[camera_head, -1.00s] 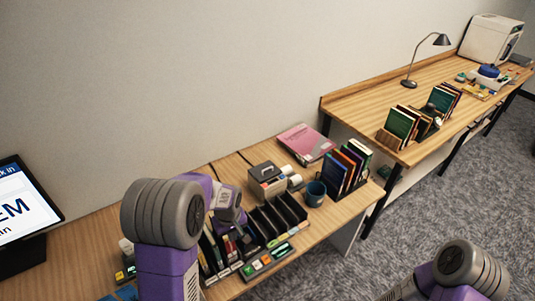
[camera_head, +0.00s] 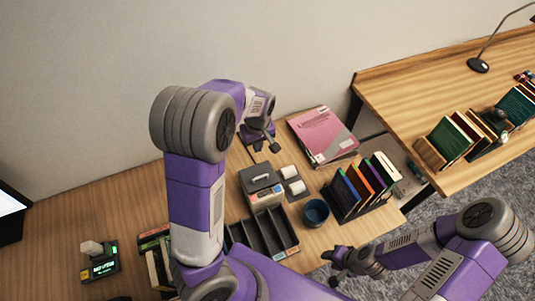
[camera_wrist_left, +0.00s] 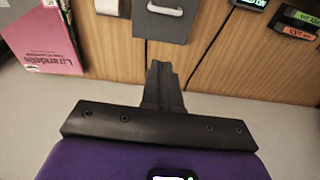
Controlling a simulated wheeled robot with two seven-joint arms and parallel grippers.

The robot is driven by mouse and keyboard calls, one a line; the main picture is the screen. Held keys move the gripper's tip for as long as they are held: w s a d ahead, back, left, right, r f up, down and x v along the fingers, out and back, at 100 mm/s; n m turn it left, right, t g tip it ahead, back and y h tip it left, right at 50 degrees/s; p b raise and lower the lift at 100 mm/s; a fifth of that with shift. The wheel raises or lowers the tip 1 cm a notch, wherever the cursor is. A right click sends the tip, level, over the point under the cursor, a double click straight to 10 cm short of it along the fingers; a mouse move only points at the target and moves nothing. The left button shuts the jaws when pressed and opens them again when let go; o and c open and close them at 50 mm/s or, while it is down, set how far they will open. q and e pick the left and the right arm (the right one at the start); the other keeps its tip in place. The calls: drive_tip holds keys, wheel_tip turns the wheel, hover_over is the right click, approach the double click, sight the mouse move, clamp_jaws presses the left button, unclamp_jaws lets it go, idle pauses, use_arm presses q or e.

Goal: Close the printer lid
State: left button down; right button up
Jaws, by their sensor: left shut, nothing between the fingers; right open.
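The printer (camera_head: 264,195) is a small grey box on the near desk, with a handle on its grey lid (camera_head: 258,175). I cannot tell how far the lid is raised. In the left wrist view the grey top with its handle (camera_wrist_left: 167,22) shows at the upper edge. My left gripper (camera_head: 267,147) is shut and empty, behind the printer near the wall side of the desk. Its fingers also show in the left wrist view (camera_wrist_left: 163,72), pointing toward the printer and apart from it. My right gripper (camera_head: 333,268) is open and empty by the desk's front edge.
White paper rolls (camera_head: 292,180) stand right of the printer, with a blue mug (camera_head: 316,211) and a book rack (camera_head: 362,190) further right. A pink book (camera_head: 322,134) lies behind. A black divider tray (camera_head: 262,238) is in front. A second desk (camera_head: 400,95) stands at right.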

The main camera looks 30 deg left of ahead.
use_arm(q)
drive_tip(key=b, duration=0.1)
approach(259, 170)
drive_tip(key=shift+s+a+f, duration=0.2)
drive_tip(key=shift+s+a, duration=0.2)
drive_tip(key=shift+s, duration=0.3)
drive_tip(key=shift+s+d+f, duration=0.3)
drive_tip(key=shift+d+f, duration=0.15)
drive_tip(key=shift+f, duration=0.1)
drive_tip(key=shift+s+d+f, duration=0.3)
drive_tip(key=shift+d+f, duration=0.1)
drive_tip(key=shift+f, duration=0.15)
drive_tip(key=shift+s+d+f, duration=0.1)
drive_tip(key=shift+d+f, duration=0.05)
drive_tip(key=shift+f, duration=0.1)
